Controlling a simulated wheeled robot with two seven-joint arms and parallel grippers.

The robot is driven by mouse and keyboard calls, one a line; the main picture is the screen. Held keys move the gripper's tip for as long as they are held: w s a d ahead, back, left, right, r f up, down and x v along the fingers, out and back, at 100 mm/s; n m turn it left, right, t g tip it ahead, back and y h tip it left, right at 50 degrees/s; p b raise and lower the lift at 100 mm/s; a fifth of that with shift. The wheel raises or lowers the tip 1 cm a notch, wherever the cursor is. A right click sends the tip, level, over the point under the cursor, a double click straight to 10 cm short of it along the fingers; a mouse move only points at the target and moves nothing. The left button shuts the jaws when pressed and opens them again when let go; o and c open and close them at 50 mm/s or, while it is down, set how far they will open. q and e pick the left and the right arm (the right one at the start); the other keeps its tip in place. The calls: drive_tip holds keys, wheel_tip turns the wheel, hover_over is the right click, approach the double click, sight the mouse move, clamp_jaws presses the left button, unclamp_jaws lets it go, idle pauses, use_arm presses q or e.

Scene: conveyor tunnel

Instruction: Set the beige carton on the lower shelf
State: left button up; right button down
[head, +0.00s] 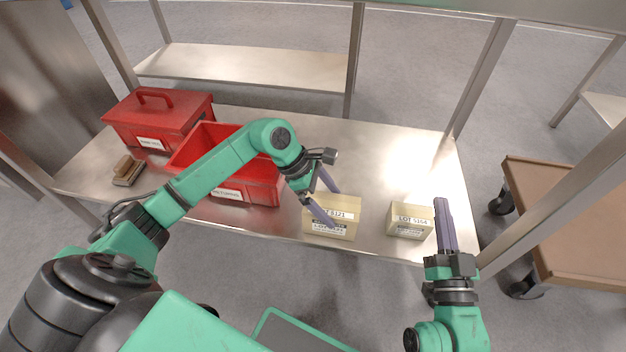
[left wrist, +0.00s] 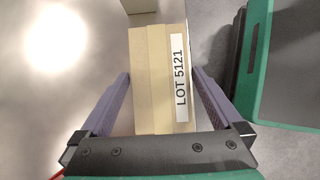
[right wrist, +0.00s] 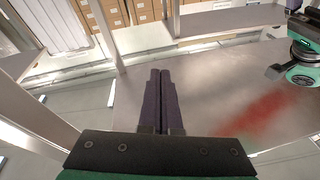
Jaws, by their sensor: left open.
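A beige carton labelled LOT 5121 (head: 340,226) stands near the front edge of the steel shelf surface (head: 375,165). It fills the middle of the left wrist view (left wrist: 155,85). My left gripper (head: 333,207) is open, with one finger on each side of that carton; a narrow gap shows beside it, and I cannot tell whether either finger touches. A second, smaller beige carton labelled LOT 5164 (head: 409,222) stands to its right. My right gripper (head: 442,205) is shut and empty, just right of this second carton. Its fingers are together in the right wrist view (right wrist: 161,100).
A red open bin (head: 262,190) and a red lidded box (head: 165,118) stand on the left of the surface. A small brown block (head: 127,170) lies near them. Metal posts (head: 482,75) frame the surface. A brown cart (head: 575,205) stands at right. Another shelf (head: 245,67) lies behind.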

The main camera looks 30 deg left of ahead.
use_arm(q)
drive_tip(key=p+v, duration=0.1)
drive_tip(key=v, duration=0.2)
drive_tip(key=shift+a+r, duration=0.2)
drive_tip(key=shift+r, duration=0.15)
drive_tip(key=p+v, duration=0.1)
drive_tip(key=v, duration=0.2)
drive_tip(key=shift+r, duration=0.15)
use_arm(e)
drive_tip(key=s+f+g, duration=0.3)
drive_tip(key=s+f, duration=0.3)
drive_tip(key=f, duration=0.4)
drive_tip(key=s+a+f+m+g+h, duration=0.1)
drive_tip(key=s+f+g, duration=0.3)
drive_tip(key=f, duration=0.6)
drive_tip(key=shift+s, duration=1.15)
drive_tip(key=shift+w, duration=0.1)
